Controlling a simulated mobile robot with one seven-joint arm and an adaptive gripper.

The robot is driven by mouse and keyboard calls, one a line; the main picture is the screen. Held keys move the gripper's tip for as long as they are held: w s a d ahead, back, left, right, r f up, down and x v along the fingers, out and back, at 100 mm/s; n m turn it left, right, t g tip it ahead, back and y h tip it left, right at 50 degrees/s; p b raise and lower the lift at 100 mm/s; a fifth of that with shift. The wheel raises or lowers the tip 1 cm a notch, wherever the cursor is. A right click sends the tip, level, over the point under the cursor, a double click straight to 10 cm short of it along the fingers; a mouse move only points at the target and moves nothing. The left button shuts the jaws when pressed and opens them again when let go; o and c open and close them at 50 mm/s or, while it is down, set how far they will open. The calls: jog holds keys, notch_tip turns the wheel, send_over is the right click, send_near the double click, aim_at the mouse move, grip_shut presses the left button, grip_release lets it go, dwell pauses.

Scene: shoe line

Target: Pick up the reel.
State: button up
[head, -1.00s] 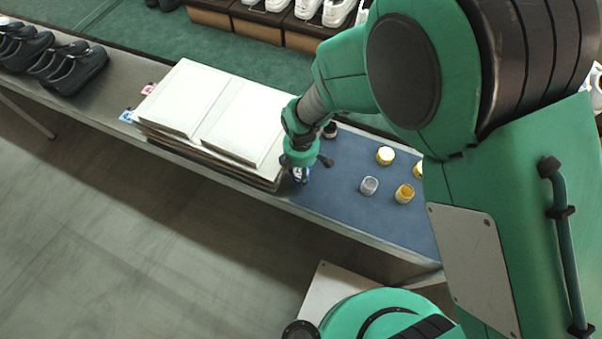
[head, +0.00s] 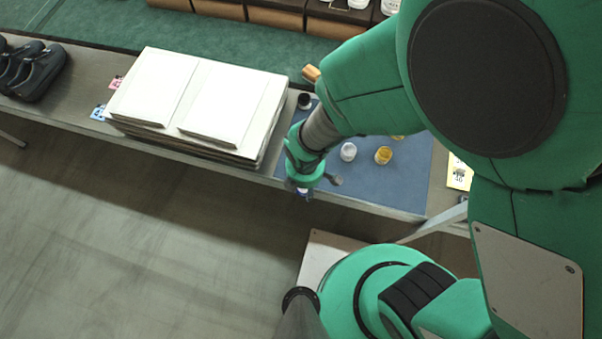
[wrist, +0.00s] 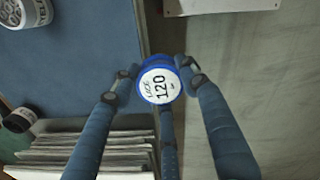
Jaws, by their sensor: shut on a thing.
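The reel (wrist: 160,86) is round with a blue rim and a white top label reading "LACE 120". In the wrist view it sits between the fingertips of my gripper (wrist: 158,74), which is shut on it. In the head view my gripper (head: 304,191) points down near the front edge of the blue mat (head: 330,187). There the reel is mostly hidden by the gripper. In the wrist view the reel is over the table's front edge, with floor to its right.
Stacked white boards (head: 230,105) lie left of my gripper. A grey-white reel (head: 348,152), a yellow reel (head: 383,155) and a dark round item (head: 305,101) stand on the mat. Black shoes (head: 38,72) are at the far left. Open floor (head: 150,240) lies in front.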

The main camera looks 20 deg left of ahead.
dwell(0.9)
notch_tip(320, 180, up, 6)
jog(key=shift+a+r, duration=0.1)
jog(key=w+d+m, duration=0.7)
jog(key=w+d, duration=0.1)
jog(key=d, duration=0.5)
jog(key=w+d+m, duration=0.6)
jog(key=w+d, duration=0.1)
jog(key=d, duration=0.5)
jog(key=d+m+p, duration=0.1)
jog(key=d+m, duration=0.5)
jog(key=d, duration=0.7)
jog(key=f, duration=0.3)
jog(key=w+f, duration=0.1)
jog(key=f, duration=0.1)
jog(key=shift+f, duration=0.2)
jog(key=shift+s, duration=0.1)
